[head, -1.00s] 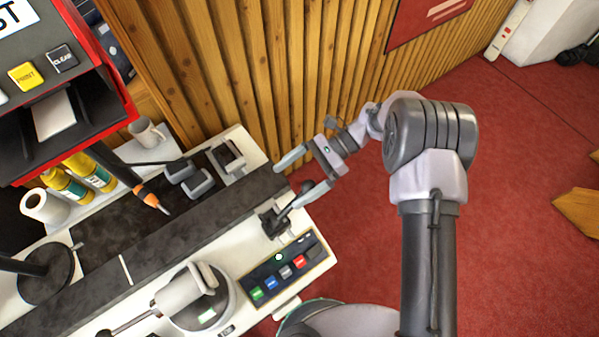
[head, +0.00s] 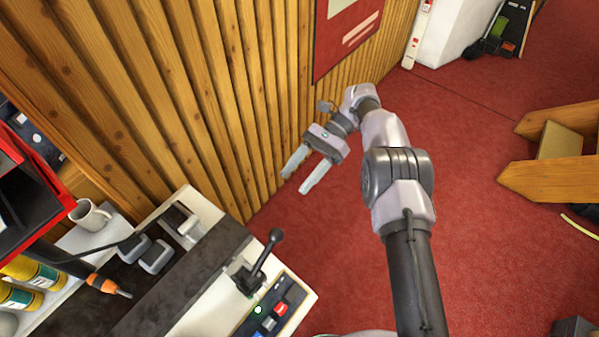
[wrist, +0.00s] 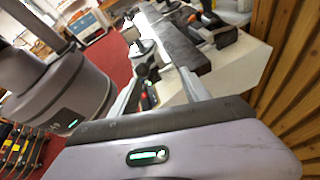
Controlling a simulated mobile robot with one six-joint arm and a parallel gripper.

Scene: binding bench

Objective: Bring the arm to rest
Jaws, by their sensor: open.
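My gripper (head: 306,175) is open and empty in the head view. Its two fingers are apart and point down-left, in the air beside the wood-slat wall and beyond the bench's right end. The arm reaches up from the lower right of the head view with its joints bent. In the wrist view, my gripper (wrist: 160,94) shows two spread fingers with nothing held between them; the bench (wrist: 242,65) lies beyond the fingertips.
The bench (head: 210,195) carries a black lever (head: 262,262), a button panel (head: 268,310), a mug (head: 90,215) and an orange-tipped tool (head: 108,286). A wood-slat wall (head: 200,90) stands behind. Red floor (head: 470,120) is open to the right, with a wooden frame (head: 550,180).

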